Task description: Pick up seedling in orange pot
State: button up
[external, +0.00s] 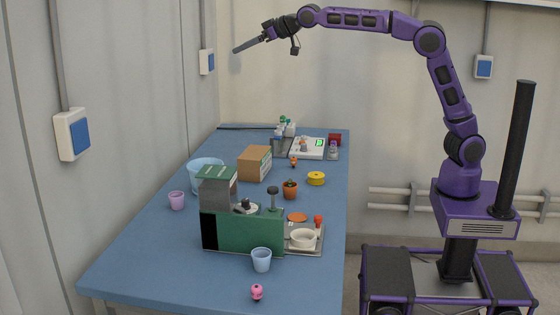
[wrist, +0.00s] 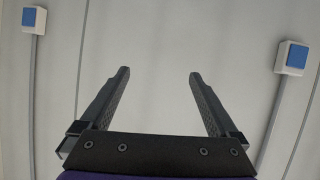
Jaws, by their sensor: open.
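The seedling in the orange pot (external: 290,191) stands on the blue table, right of centre in the external view. A small green plant shows at its top. My gripper (external: 236,50) is high above the table's left side, near the wall, well up and left of the pot. In the wrist view my gripper (wrist: 158,74) is open, with its two dark fingers apart and nothing between them. The wrist view faces the wall, so the pot is not in it.
On the blue table (external: 150,245), a green machine (external: 240,231) stands in front of the pot and a yellow tin (external: 316,178) behind it to the right. A cardboard box (external: 255,163) is at the back left. Cups (external: 261,260) stand near the front. The air above is clear.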

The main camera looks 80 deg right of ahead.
jog(key=s+d+f+m+g+y, duration=0.1)
jog(key=s+d+f+g, duration=0.15)
jog(key=f, duration=0.65)
jog(key=s+d+f+g, duration=0.15)
jog(key=f+g, duration=0.25)
jog(key=f, duration=0.6)
jog(key=m+g+y+p, duration=0.1)
jog(key=g+y, duration=0.2)
jog(key=g, duration=0.3)
send_near(288, 183)
jog(key=f, duration=0.1)
jog(key=f+b, duration=0.1)
jog(key=shift+a+f, duration=0.25)
jog(key=shift+f, duration=0.15)
jog(key=shift+a+f, duration=0.15)
jog(key=shift+f, duration=0.9)
jog(key=shift+a+f, duration=0.15)
jog(key=shift+f, duration=0.9)
jog(key=shift+a+f, duration=0.2)
jog(key=shift+f, duration=0.9)
jog(key=shift+w+r, duration=0.1)
jog(key=c, duration=1.4)
